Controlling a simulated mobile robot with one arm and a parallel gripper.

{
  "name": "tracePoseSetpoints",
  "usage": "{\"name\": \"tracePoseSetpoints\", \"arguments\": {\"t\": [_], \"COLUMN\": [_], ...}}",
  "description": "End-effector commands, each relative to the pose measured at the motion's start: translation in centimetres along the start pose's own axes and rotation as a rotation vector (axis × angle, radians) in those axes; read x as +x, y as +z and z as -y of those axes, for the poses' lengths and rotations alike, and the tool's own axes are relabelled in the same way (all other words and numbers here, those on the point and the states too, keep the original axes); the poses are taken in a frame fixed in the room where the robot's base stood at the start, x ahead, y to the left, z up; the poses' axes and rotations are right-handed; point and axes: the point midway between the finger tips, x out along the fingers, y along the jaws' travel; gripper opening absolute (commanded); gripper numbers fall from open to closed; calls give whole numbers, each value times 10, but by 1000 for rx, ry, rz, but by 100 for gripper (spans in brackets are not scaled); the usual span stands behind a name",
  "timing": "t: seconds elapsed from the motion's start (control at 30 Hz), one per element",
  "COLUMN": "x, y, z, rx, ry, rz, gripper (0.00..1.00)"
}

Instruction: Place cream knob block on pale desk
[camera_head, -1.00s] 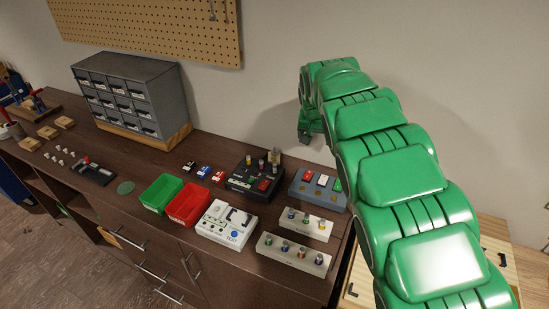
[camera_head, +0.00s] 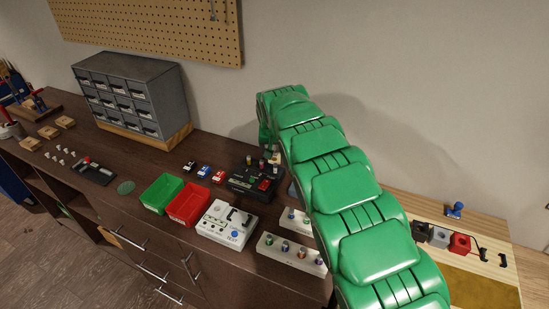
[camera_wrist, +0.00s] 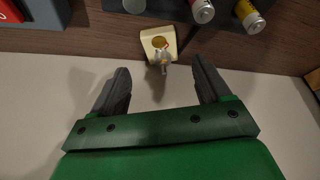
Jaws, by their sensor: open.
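The cream knob block (camera_wrist: 149,35) stands on the dark brown desktop, close to its back edge, in the wrist view. It bears a yellowish disc and a small metal knob. In the head view the block (camera_head: 276,155) is a small tan shape behind the black box, partly hidden by my green arm. The pale desk (camera_head: 499,238) is at the right, partly covered by my arm.
Black, grey and red blocks (camera_head: 459,244) and a blue knob (camera_head: 455,209) stand on the pale desk. A black box (camera_head: 250,180) with coloured cylinders sits close to the cream block. Red (camera_head: 188,205) and green bins are further left. The wall is close behind.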

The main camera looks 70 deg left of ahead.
Motion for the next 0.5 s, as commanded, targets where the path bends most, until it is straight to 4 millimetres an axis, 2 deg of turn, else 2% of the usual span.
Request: {"name": "tracePoseSetpoints", "arguments": {"t": [0.3, 0.5], "x": [37, 47], "y": [7, 7], "z": [3, 2], "rx": [-1, -1], "ry": [-1, 1], "rz": [4, 3], "gripper": [77, 77]}}
